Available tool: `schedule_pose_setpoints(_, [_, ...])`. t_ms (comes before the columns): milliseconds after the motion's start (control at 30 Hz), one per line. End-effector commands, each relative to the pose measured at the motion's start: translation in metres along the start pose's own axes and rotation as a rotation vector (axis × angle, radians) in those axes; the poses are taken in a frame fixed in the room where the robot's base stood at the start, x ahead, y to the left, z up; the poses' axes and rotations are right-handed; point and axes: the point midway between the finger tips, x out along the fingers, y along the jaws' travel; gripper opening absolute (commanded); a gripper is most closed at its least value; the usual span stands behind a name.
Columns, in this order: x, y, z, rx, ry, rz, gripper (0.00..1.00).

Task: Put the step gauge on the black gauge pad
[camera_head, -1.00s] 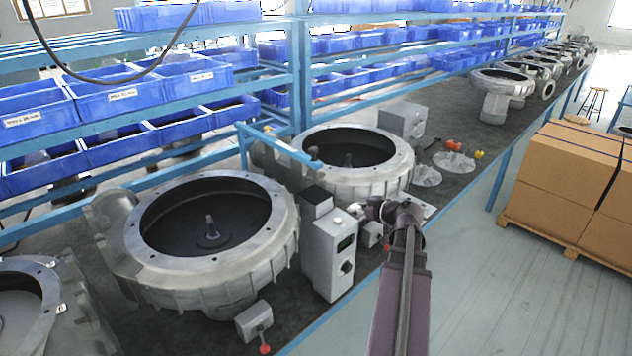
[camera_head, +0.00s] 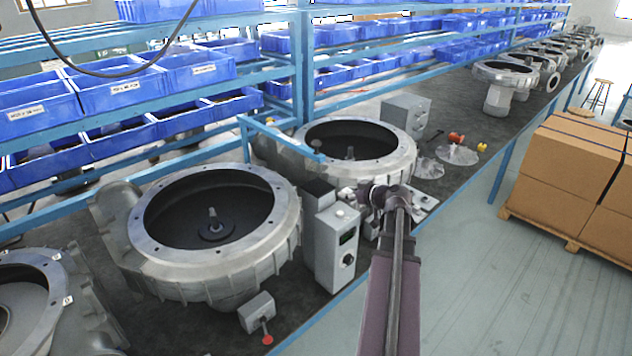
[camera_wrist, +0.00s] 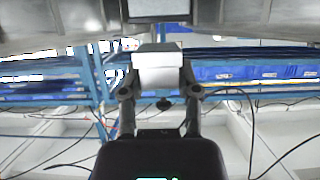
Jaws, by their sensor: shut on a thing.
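My gripper (camera_wrist: 158,88) is shut on a pale grey metal block with a stepped top, the step gauge (camera_wrist: 158,72), held between both fingertips in the wrist view. In the head view my gripper (camera_head: 362,196) is at the end of my arm, beside the bench's front edge and right of the grey control box (camera_head: 332,245). The gauge is small and hard to make out there.
Large round blower housings stand left (camera_head: 212,285) and behind (camera_head: 395,178) the control box. A small grey block with a red knob (camera_head: 257,313) sits at the front edge. Blue bins (camera_head: 122,95) fill the racks. Cartons (camera_head: 560,160) stand on a pallet at right.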

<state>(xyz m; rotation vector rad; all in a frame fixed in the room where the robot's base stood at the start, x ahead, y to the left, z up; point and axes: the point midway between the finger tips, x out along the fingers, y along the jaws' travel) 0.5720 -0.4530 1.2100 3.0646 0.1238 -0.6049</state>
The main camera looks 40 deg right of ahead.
Motion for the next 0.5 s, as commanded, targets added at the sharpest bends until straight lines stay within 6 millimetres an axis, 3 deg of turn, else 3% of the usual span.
schedule_pose_setpoints(300, [0.058,0.002,-0.024,-0.001,0.000,-0.001,0.00])
schedule_pose_setpoints(500, [0.081,0.001,-0.033,0.000,0.000,0.000,0.00])
